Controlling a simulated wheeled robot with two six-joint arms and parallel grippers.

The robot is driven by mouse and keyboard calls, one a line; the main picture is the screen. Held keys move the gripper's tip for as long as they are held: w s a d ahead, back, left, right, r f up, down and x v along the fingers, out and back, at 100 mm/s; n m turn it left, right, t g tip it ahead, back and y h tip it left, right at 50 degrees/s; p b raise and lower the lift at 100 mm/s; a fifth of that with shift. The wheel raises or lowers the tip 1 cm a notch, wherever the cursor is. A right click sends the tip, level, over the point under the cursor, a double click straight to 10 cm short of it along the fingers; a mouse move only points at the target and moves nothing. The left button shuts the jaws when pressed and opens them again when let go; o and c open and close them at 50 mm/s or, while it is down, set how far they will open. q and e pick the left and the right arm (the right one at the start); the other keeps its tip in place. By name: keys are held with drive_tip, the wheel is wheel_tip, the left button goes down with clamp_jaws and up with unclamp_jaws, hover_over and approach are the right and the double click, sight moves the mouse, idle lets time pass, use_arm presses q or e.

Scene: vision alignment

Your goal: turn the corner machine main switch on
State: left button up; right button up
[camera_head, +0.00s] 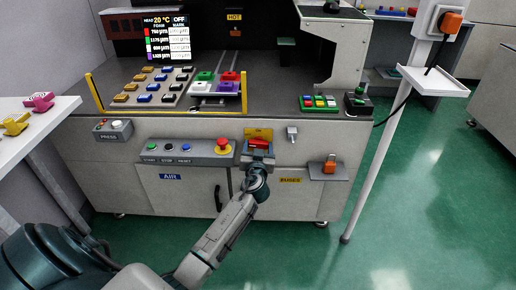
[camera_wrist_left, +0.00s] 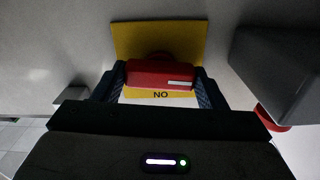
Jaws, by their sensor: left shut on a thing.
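The main switch is a red handle (camera_wrist_left: 160,74) on a yellow plate (camera_wrist_left: 190,36), on the front of the corner machine (camera_head: 110,165). In the head view the red handle (camera_head: 259,143) lies horizontal below the visible part of the yellow plate (camera_head: 258,133). My left gripper (camera_head: 259,150) has its fingers on both sides of the handle and is shut on it. In the left wrist view the gripper (camera_wrist_left: 160,88) grips the handle at its two ends. My right gripper is not in view.
A grey button panel (camera_head: 185,150) with a red emergency button (camera_head: 223,145) sits just left of the switch. A white post (camera_head: 385,150) stands further right. Green floor is clear beyond.

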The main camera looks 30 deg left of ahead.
use_arm(q)
drive_tip(key=shift+m, duration=0.4)
drive_tip(key=m, duration=0.2)
drive_tip(key=shift+m, duration=2.1)
drive_tip(key=m+p, duration=0.1)
drive_tip(key=m, duration=0.4)
drive_tip(key=m+p, duration=0.1)
drive_tip(key=m, duration=0.3)
drive_tip(key=shift+p, duration=0.35)
drive_tip(key=shift+f+m, duration=0.1)
drive_tip(key=shift+m, duration=0.4)
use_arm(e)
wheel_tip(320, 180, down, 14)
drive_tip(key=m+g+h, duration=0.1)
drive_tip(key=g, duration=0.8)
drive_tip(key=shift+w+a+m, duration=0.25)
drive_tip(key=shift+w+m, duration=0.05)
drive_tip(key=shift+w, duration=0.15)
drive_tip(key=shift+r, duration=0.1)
